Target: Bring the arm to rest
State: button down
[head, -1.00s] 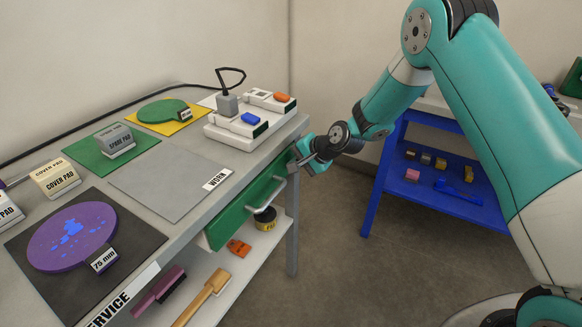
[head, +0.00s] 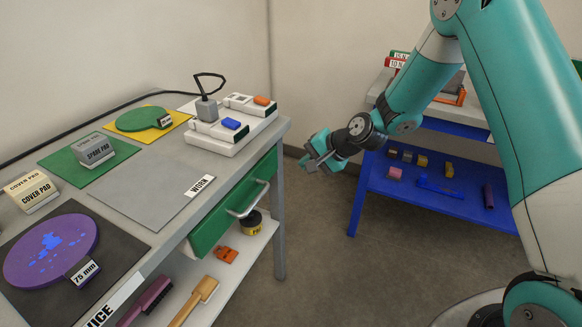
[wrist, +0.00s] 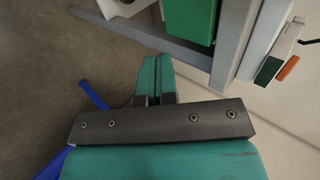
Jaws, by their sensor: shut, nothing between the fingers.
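My gripper (head: 318,158) is shut and empty. In the head view it hangs in free air just right of the grey service cart (head: 281,240), apart from it, with the floor below. In the wrist view my gripper (wrist: 153,82) shows its two teal fingers side by side with only a thin line between them. The cart's edge and a green drawer (wrist: 190,18) lie beyond the fingertips there. The green drawer (head: 215,228) on the cart stands slightly out in the head view.
The cart top holds a white charger unit (head: 230,140), a purple disc (head: 50,250), a green disc (head: 140,118) and a spare pad (head: 95,150). A blue shelf unit (head: 430,205) with small parts stands at right. Bare floor (head: 320,270) lies between cart and shelf.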

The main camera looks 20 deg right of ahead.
jog(key=s+a+r+n+g+p, duration=0.2)
jog(key=s+a+r+n, duration=0.15)
jog(key=s+r, duration=0.5)
jog(key=s+a+r+n+g+p, duration=0.1)
jog(key=s+a+r+n+g, duration=0.1)
jog(key=s+r+n, duration=0.5)
jog(key=s+r+n+g+h+p, duration=0.1)
jog(key=s+r, duration=0.3)
jog(key=s, duration=0.5)
jog(key=s+r+n+g+h+p, duration=0.1)
jog(key=s+r+n, duration=0.3)
jog(key=s, duration=0.5)
jog(key=shift+r+h+p, duration=0.4)
jog(key=shift+r, duration=0.15)
